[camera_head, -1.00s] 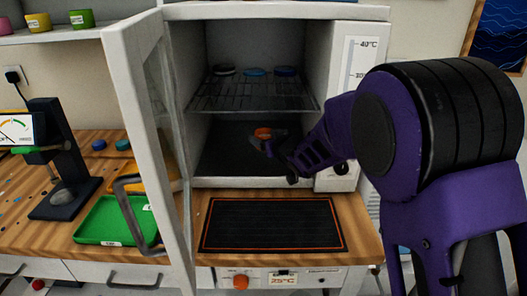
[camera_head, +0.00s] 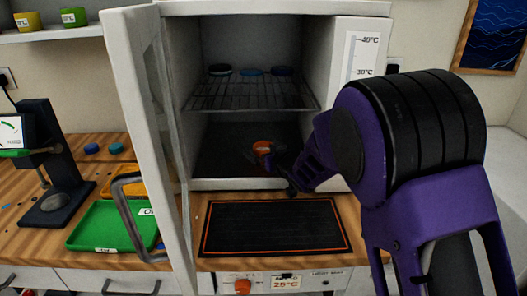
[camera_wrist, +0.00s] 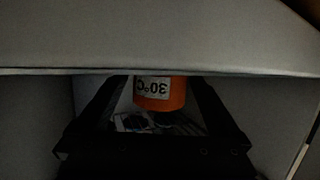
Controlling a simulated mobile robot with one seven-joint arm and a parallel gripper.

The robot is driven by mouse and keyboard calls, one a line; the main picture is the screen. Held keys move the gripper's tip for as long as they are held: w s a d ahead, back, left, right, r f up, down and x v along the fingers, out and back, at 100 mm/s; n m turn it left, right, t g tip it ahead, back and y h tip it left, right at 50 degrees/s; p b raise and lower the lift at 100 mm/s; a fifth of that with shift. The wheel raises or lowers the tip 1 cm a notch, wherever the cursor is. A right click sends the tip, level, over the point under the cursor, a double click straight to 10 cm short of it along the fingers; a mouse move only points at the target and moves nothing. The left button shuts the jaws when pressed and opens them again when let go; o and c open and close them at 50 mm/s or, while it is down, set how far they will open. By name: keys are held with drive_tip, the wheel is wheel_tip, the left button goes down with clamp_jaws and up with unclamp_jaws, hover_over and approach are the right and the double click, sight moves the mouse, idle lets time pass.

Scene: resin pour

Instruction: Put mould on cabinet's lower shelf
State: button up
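The orange mould (camera_head: 262,147) is a small cup-like piece at the mouth of the cabinet's lower compartment. In the wrist view the orange mould (camera_wrist: 160,95) has a white label reading 30°C, upside down. My gripper (camera_head: 268,156) reaches in from the right and appears shut on the mould. Its fingers flank the mould in the wrist view (camera_wrist: 160,92), but a pale edge hides their tips. The cabinet's lower shelf (camera_head: 225,165) is a dark floor under the wire rack. I cannot tell whether the mould touches it.
The wire rack (camera_head: 250,95) above carries dark and blue discs. The cabinet door (camera_head: 150,130) stands open on the left. A black mat with an orange border (camera_head: 270,228) lies clear in front. A green tray (camera_head: 95,228) and a dark instrument stand (camera_head: 45,165) are farther left.

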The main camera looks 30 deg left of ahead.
drive_tip(key=shift+d+r, duration=0.15)
drive_tip(key=shift+r, duration=0.2)
drive_tip(key=v, duration=1.1)
drive_tip(key=shift+s+d+p, duration=0.25)
drive_tip(key=shift+p, duration=0.1)
drive_tip(key=shift+r, duration=0.15)
